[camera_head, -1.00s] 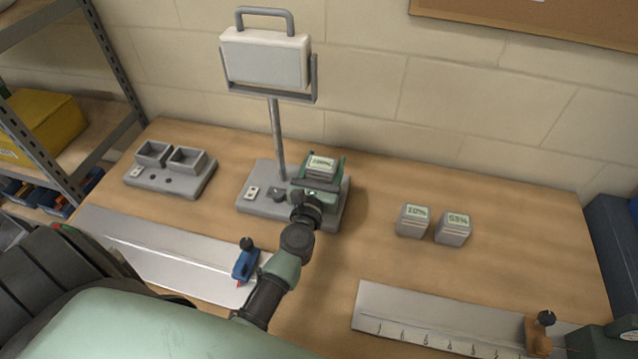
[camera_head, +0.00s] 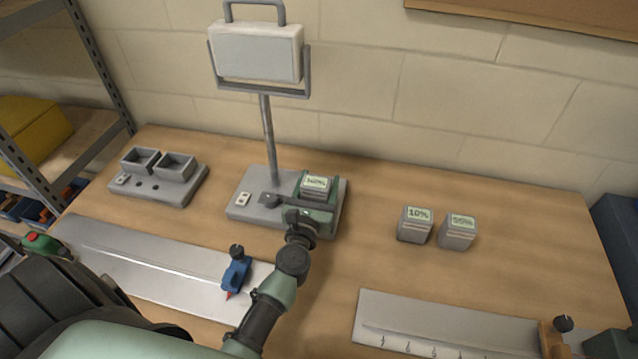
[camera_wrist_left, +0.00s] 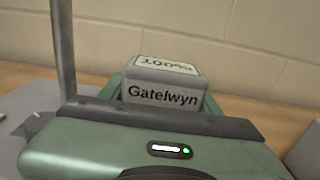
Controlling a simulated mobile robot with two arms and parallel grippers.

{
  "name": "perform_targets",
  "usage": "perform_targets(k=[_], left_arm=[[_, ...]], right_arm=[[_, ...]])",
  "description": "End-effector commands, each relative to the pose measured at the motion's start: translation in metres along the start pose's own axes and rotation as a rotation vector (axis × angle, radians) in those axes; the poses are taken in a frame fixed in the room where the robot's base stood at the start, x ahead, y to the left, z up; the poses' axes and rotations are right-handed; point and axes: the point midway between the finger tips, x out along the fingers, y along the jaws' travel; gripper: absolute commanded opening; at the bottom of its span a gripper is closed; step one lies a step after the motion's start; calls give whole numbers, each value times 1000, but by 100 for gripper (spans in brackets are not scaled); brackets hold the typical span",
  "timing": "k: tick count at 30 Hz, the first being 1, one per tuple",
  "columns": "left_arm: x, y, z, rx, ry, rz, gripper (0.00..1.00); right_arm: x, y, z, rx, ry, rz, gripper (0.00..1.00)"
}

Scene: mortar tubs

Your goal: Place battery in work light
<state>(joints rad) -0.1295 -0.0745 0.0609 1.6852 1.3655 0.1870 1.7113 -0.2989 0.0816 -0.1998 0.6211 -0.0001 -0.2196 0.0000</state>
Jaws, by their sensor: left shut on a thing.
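The work light (camera_head: 256,52) stands at the back of the bench, a white lamp head on a grey pole. Its grey base (camera_head: 240,207) has a switch and a knob. My left gripper (camera_head: 314,192) is shut on a grey battery (camera_head: 316,184) with a label reading 100%, over the right part of the base. In the left wrist view the battery (camera_wrist_left: 163,92) is upright between the green fingers and shows "Gatelwyn" on its side. Its underside is hidden, so I cannot tell whether it is seated.
Two more batteries, one marked 10% (camera_head: 415,224) and one with a less clear label (camera_head: 458,232), stand to the right. A grey two-bay charger (camera_head: 160,186) sits at the left. Metal rulers (camera_head: 150,262) with a blue slider (camera_head: 236,270) lie along the front.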

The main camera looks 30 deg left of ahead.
Motion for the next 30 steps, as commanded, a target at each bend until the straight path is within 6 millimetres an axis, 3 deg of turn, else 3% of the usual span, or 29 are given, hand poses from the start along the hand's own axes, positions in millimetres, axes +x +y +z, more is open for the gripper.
perform_targets(k=[9, 10, 12, 20, 26, 27, 30], left_arm=[[-2, -1, -13, -1, 12, -2, 0], [-3, -1, -15, 0, 16, -2, 67], [-3, -1, -16, -1, 18, -2, 83], [-3, 0, -16, -1, 18, -2, 83], [-3, 0, 2, 0, 18, -1, 83], [-12, 0, -6, -1, 21, 0, 83], [-35, 0, -6, -2, 17, 0, 83]], right_arm=[[7, -3, 0, 1, 0, -4, 36], [7, -4, 0, 1, 0, -4, 36], [8, -4, 0, 1, 0, -4, 36], [7, -4, 1, 1, -1, -4, 36], [-12, -3, 0, 1, -2, -4, 36], [-3, -3, 1, 1, -3, -4, 36], [3, -2, 3, 1, -4, -3, 36]])
